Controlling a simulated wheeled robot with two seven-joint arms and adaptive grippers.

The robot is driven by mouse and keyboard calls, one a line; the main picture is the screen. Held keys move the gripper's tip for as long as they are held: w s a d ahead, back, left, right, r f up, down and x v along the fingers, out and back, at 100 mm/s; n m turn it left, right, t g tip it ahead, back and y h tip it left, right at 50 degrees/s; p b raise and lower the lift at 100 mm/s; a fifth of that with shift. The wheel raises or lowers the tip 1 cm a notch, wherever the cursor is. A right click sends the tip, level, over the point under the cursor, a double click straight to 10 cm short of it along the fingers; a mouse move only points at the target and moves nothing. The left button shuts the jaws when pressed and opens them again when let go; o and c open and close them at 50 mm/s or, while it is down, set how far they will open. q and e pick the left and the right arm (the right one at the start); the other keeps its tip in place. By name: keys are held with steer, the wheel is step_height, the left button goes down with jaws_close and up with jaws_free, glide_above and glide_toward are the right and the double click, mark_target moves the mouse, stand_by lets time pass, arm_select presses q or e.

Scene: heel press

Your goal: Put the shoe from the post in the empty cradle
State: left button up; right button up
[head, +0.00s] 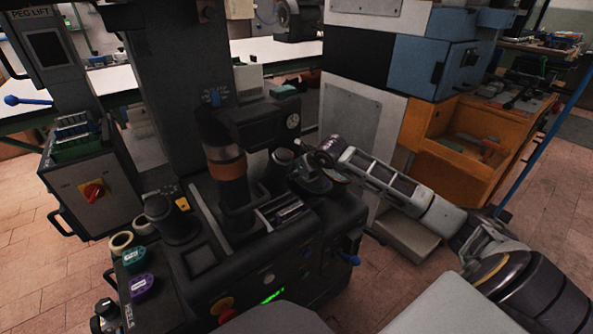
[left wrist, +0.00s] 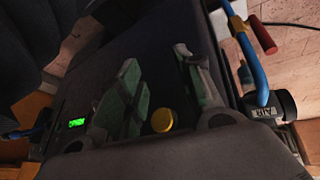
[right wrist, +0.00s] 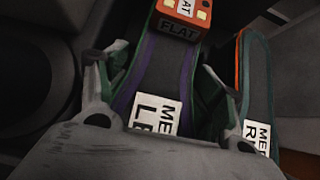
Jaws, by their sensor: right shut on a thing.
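In the right wrist view, a dark shoe (right wrist: 165,70) with a purple edge and a white label lies between the fingers of my right gripper (right wrist: 150,72), which is shut on it. An orange block marked FLAT (right wrist: 180,28) overlaps the shoe's far end. A second shoe (right wrist: 258,85) with an orange and green edge and a white label lies just to the right. In the head view my right gripper (head: 313,174) is at the right side of the dark press. I cannot tell the post or the empty cradle apart there. My left gripper (left wrist: 155,62) is open and empty in the left wrist view.
The press has a copper-banded cylinder (head: 227,168) and black round pots (head: 171,220). Tape rolls (head: 122,241), a green tin (head: 133,257) and a purple tin (head: 141,286) sit at its left.

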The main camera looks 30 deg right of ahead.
steer(key=shift+f+b, duration=0.5)
steer(key=shift+b, duration=0.05)
stand_by(1.0)
steer(key=o, duration=1.7)
steer(key=shift+f, duration=0.1)
steer(key=shift+f, duration=0.15)
steer(key=shift+v, duration=6.05)
steer(key=shift+a, duration=0.1)
steer(key=shift+s, duration=0.1)
